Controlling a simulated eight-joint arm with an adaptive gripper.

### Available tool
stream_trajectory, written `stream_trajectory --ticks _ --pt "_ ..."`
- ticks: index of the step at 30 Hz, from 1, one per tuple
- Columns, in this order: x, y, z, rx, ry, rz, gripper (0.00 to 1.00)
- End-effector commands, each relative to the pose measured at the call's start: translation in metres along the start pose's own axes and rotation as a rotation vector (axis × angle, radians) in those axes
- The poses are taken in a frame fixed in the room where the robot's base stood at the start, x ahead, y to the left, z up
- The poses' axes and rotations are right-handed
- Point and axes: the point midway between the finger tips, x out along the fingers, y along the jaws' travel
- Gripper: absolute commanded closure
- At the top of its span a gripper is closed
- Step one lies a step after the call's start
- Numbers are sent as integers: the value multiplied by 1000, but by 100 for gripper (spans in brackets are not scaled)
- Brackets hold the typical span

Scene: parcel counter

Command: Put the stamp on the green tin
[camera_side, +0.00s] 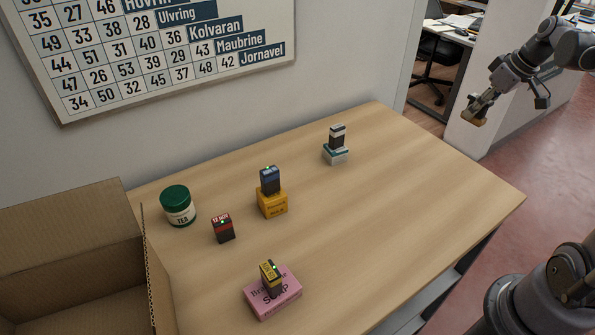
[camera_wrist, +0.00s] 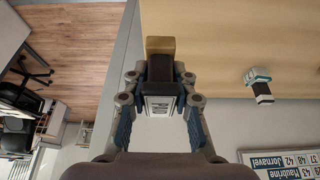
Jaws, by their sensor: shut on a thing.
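The green tin (camera_side: 178,205), a round tea tin with a green lid and pale label, stands upright at the left of the table. My gripper (camera_side: 485,103) is high at the upper right, far from the tin and off the table's right edge. It is shut on a dark stamp (camera_wrist: 160,100) whose white label seems to read "PAID". A tan block (camera_wrist: 160,45) shows at the stamp's far end, and it also shows under my gripper in the side view (camera_side: 474,117); whether it is part of the stamp I cannot tell.
A blue stamp (camera_side: 269,180) is on a yellow box (camera_side: 272,206), a yellow one (camera_side: 270,278) on a pink soap box (camera_side: 284,300), a white-topped one (camera_side: 337,136) on a small pale box (camera_side: 335,156). A cardboard box (camera_side: 70,235) is at left.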

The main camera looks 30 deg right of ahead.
Motion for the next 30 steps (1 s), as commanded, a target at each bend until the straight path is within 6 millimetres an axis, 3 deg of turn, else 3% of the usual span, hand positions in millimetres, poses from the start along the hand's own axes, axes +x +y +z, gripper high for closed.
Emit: stream_trajectory --ticks 6,15,24,30 --pt "14 -56 -85 -192 1 -80 100" --pt "30 -162 -175 -437 1 -181 100" --pt "38 -291 -229 -664 1 -276 100" --pt "37 -383 -244 -808 1 -336 100"
